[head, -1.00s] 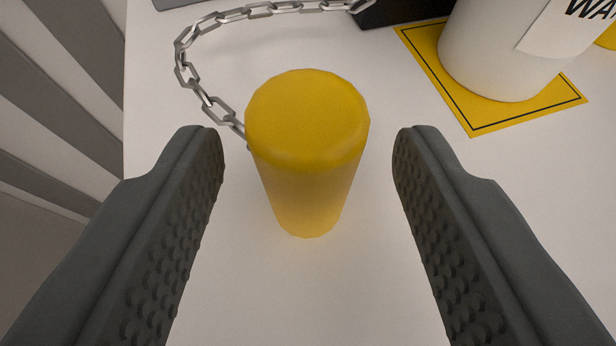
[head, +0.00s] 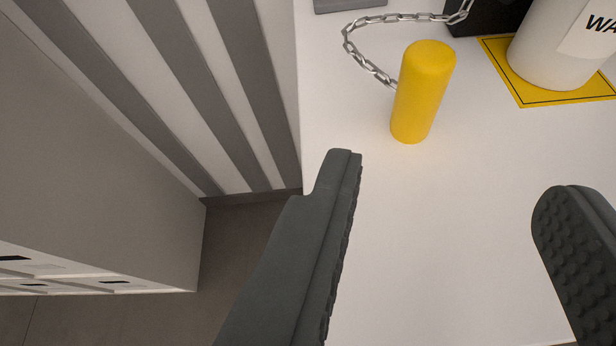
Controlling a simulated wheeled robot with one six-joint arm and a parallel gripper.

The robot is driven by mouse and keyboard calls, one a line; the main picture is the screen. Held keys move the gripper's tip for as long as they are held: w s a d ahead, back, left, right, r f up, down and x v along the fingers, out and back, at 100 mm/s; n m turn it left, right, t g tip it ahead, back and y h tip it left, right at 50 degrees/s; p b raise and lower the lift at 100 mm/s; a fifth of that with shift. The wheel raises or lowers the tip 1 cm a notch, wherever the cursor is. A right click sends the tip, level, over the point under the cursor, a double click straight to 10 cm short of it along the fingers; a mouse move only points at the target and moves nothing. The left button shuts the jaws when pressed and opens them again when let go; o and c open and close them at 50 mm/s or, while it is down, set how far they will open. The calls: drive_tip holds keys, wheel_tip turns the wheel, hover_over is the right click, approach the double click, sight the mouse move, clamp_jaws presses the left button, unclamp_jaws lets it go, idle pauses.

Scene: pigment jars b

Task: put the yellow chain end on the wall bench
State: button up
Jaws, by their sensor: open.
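The yellow chain end (head: 422,92) is an upright yellow cylinder with a rounded top. It stands on a white bench top (head: 440,210), near its left edge. A grey metal chain (head: 352,48) runs from it in a curve up and to the right, towards a black object. My gripper (head: 450,185) is open and empty. Its two fingers are wide apart, and the chain end stands beyond the fingertips, clear of both. I cannot tell whether this white top is the wall bench.
A white labelled jar (head: 550,45) stands on a yellow mat (head: 530,88) to the right. A black object (head: 490,15) is at the back. Left of the bench are a striped wall (head: 235,90), a grey cabinet (head: 110,170) and dark floor (head: 240,250). The bench front is clear.

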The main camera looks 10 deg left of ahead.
drive_tip(key=s+a+r+n+t+y, duration=0.1)
drive_tip(key=s+a+r, duration=0.4)
drive_tip(key=s+a, duration=0.3)
drive_tip(key=s+a+r+n+t+y, duration=0.1)
drive_tip(key=s+a+r, duration=0.4)
drive_tip(key=s, duration=0.4)
drive_tip(key=s+a+t, duration=0.1)
drive_tip(key=s+a, duration=0.1)
drive_tip(key=s, duration=0.4)
drive_tip(key=s+a+t+y, duration=0.1)
drive_tip(key=s+a, duration=0.2)
drive_tip(key=s, duration=0.4)
drive_tip(key=s+a+n+t, duration=0.1)
drive_tip(key=s+a, duration=0.2)
drive_tip(key=s, duration=0.4)
drive_tip(key=shift+a+r+y, duration=0.15)
drive_tip(key=shift+a+y, duration=0.1)
drive_tip(key=shift+y, duration=0.05)
